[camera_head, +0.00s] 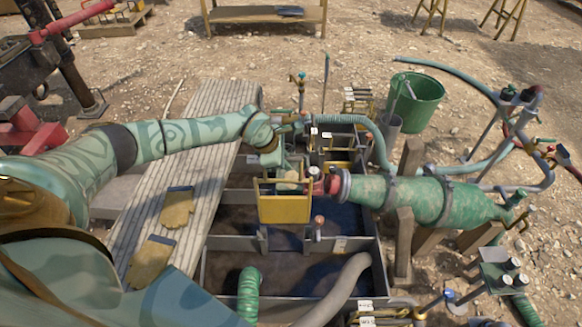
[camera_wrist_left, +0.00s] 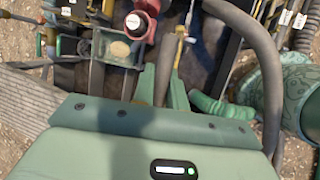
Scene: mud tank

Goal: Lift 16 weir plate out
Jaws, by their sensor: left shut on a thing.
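The weir plate (camera_head: 284,209) is a yellow plate with an upright yellow frame, in the middle of the head view over the dark tank compartments. My left gripper (camera_head: 290,180) is shut at the top of this frame, and its fingers partly hide it. My right gripper is not in view.
A green mottled cylinder (camera_head: 430,200) with a red end lies close right of the plate. A grey-green hose (camera_head: 350,119) curves behind it. A plank walkway (camera_head: 200,160) with two gloves runs along the left. A green bucket (camera_head: 417,100) stands behind. Hoses enter the front compartments.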

